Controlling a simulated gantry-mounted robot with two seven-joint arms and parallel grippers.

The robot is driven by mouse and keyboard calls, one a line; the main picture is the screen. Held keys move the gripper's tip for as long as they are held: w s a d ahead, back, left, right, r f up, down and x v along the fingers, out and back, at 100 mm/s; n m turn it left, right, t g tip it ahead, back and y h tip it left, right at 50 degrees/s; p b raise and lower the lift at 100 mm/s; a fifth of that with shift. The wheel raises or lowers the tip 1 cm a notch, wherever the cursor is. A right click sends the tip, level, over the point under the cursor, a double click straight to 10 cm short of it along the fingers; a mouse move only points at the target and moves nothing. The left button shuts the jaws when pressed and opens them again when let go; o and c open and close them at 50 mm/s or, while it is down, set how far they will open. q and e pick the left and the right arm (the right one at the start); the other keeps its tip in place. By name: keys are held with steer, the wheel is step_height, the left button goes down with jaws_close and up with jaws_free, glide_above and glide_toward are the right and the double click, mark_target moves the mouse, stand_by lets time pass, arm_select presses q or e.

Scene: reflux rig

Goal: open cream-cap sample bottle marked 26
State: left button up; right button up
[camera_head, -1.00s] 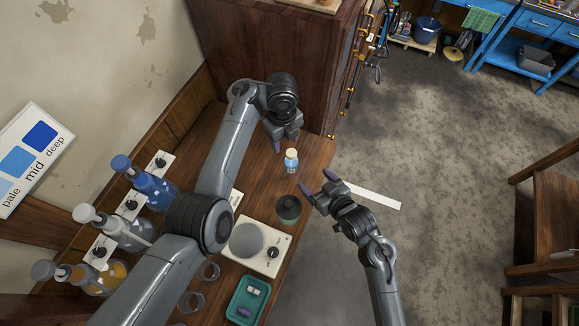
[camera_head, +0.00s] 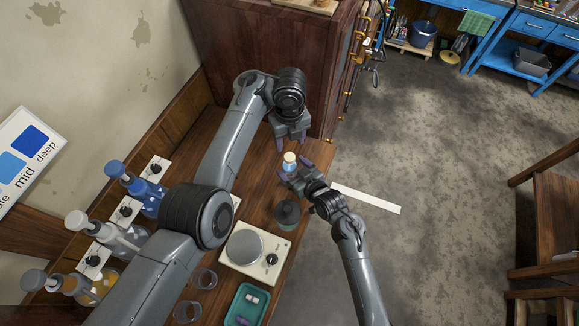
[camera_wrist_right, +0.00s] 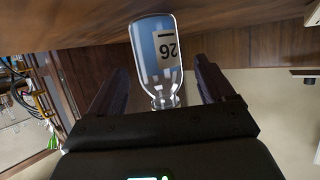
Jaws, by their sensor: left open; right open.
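The sample bottle (camera_head: 289,169) is small, clear and bluish. It stands on the wooden bench near the bench's right edge, its cream cap (camera_head: 289,157) on top. In the right wrist view the bottle (camera_wrist_right: 152,50) appears upside down, with a label reading 26; its cap is hidden there by the gripper body. My right gripper (camera_head: 295,170) is open, its fingers on either side of the bottle with gaps visible in the wrist view. My left gripper (camera_head: 291,142) is open and empty, just beyond the bottle in the head view, fingers pointing towards it.
A dark-topped jar (camera_head: 288,213) stands close to my right gripper. A hotplate (camera_head: 270,268), glass rings (camera_head: 204,278) and a teal tray (camera_head: 236,302) lie nearer. Stoppered flasks (camera_head: 122,240) line the left. A tall wooden cabinet (camera_head: 262,45) stands behind.

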mark_target(290, 156)
steer(key=shift+x, duration=1)
jaws_close()
arm_select(q)
steer(key=shift+w+a+m, duration=0.1)
steer(key=shift+w+m, duration=0.05)
steer(key=shift+m, duration=0.55)
steer(key=w+a+r, duration=0.1)
steer(key=w+r, duration=0.3)
steer(key=r, duration=0.1)
steer(key=shift+n, duration=0.7)
steer(key=s+f, duration=0.2)
steer(key=s+d+f, duration=0.1)
steer(key=s+f, duration=0.1)
steer(key=f, duration=0.1)
steer(key=shift+s+d, duration=0.1)
steer(key=shift+d, duration=0.05)
steer(key=shift+f, duration=4.05)
